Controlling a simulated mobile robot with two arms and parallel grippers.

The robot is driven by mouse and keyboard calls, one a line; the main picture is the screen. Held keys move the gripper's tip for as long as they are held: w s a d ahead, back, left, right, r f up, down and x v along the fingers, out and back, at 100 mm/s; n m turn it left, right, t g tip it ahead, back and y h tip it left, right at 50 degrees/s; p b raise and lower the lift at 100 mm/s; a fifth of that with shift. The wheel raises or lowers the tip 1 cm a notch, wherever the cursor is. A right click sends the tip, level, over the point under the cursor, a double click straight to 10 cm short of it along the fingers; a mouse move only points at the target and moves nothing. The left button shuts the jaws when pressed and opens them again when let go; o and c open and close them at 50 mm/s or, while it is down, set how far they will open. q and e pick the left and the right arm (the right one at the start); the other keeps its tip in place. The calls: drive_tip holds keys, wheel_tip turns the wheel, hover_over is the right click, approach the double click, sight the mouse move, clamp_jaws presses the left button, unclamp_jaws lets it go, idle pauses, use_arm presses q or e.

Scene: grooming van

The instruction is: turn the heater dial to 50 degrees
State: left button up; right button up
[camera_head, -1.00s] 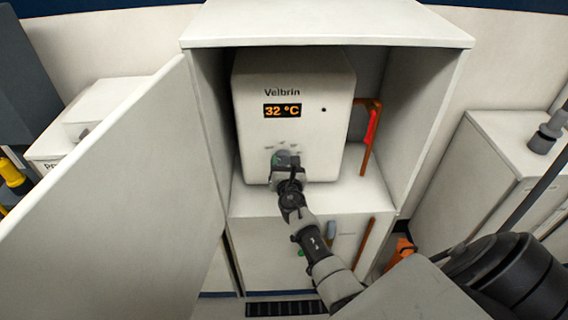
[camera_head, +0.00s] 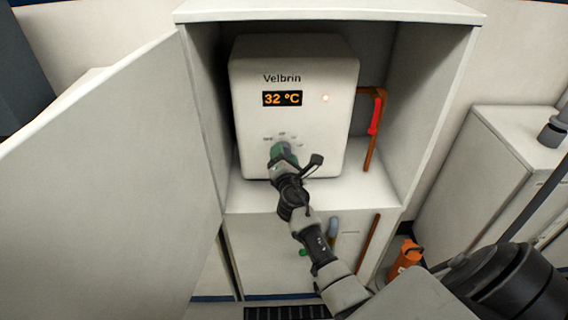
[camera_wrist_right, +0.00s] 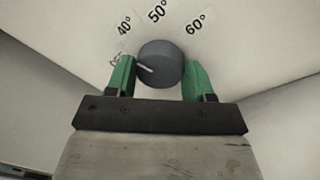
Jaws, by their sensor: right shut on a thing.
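The heater (camera_head: 340,110) is a white box marked Velbrin inside the open cabinet. Its display (camera_head: 282,98) reads 32 °C in orange, and a small light (camera_head: 325,98) beside it is lit. The round grey dial (camera_wrist_right: 160,63) shows in the right wrist view. Its white pointer line points left, near the partly hidden OFF mark and below 40°. The 50° mark (camera_wrist_right: 158,11) is above the dial. My right gripper (camera_head: 283,152) is shut on the dial, with a green finger on each side. In the head view the gripper mostly hides the dial.
The cabinet door (camera_head: 110,180) stands open at the left. A copper pipe with a red handle (camera_head: 376,116) is right of the heater. An orange object (camera_head: 405,258) stands low at the right. A white cabinet (camera_head: 500,165) is further right.

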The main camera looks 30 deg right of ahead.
use_arm(q)
wheel_tip(320, 180, down, 8)
drive_tip(key=b, duration=0.7)
drive_tip(key=w+d+r+b, duration=0.1)
drive_tip(key=w+r, duration=0.1)
drive_tip(key=w, duration=0.5)
drive_tip(key=shift+d+r+t, duration=0.2)
drive_tip(key=shift+r+t, duration=0.1)
drive_tip(key=shift+r, duration=0.05)
use_arm(e)
drive_tip(key=shift+a+f+m+g+h, duration=0.1)
drive_tip(key=shift+m+h, duration=0.15)
drive_tip(key=shift+m, duration=1.75)
drive_tip(key=shift+d+m+g+h, duration=0.1)
drive_tip(key=shift+m+h, duration=0.2)
drive_tip(key=shift+m, duration=1.7)
drive_tip(key=shift+a+f+m+g+h, duration=0.1)
drive_tip(key=shift+m+h, duration=0.15)
drive_tip(key=shift+m, duration=1.75)
use_arm(q)
drive_tip(key=shift+w, duration=0.1)
use_arm(e)
drive_tip(key=o, duration=0.9)
drive_tip(key=shift+r, duration=0.1)
